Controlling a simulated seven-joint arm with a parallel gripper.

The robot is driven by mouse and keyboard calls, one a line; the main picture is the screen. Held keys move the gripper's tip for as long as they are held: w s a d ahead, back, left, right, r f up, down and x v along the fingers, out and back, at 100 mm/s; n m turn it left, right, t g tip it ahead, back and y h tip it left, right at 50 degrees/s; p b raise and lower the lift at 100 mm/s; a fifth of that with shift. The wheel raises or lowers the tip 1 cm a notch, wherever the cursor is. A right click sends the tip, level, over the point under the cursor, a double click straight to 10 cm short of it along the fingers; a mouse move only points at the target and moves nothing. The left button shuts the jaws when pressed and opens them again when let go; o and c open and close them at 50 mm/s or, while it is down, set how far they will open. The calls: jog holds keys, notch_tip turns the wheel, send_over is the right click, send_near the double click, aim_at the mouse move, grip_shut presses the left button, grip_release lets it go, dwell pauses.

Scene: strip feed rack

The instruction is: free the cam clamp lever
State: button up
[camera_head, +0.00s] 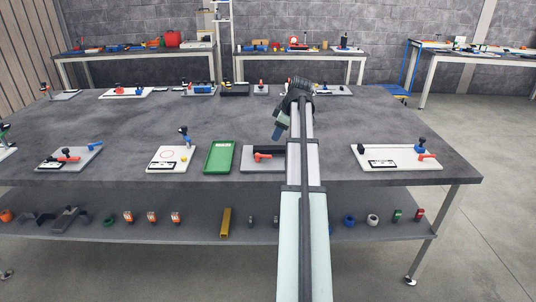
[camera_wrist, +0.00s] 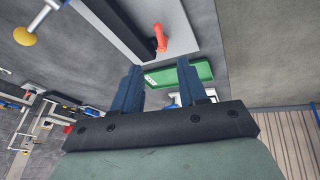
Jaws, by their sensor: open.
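A red lever (camera_head: 262,156) sits on a light grey plate (camera_head: 250,165) near the table's front edge, with a dark bar beside it. I take it for the cam clamp lever, though other plates also carry red levers. My arm hides the plate's right part. In the wrist view the red lever (camera_wrist: 161,38) stands near the end of the dark bar (camera_wrist: 118,22), beyond the fingertips. My gripper (camera_head: 277,133) is above the table, behind the plate in the head view. In the wrist view my gripper (camera_wrist: 158,70) is open, with nothing held between its fingers.
A green tray (camera_head: 219,157) lies left of the plate. A white plate with a blue and black knobbed fixture (camera_head: 186,138) stands further left. Another white plate (camera_head: 396,162) with a red lever is at right. More fixtures line the back edge. The table's middle is clear.

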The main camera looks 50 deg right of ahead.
jog(key=x, duration=1.3)
jog(key=shift+w+f, duration=0.1)
jog(key=shift+f, duration=0.2)
grip_shut()
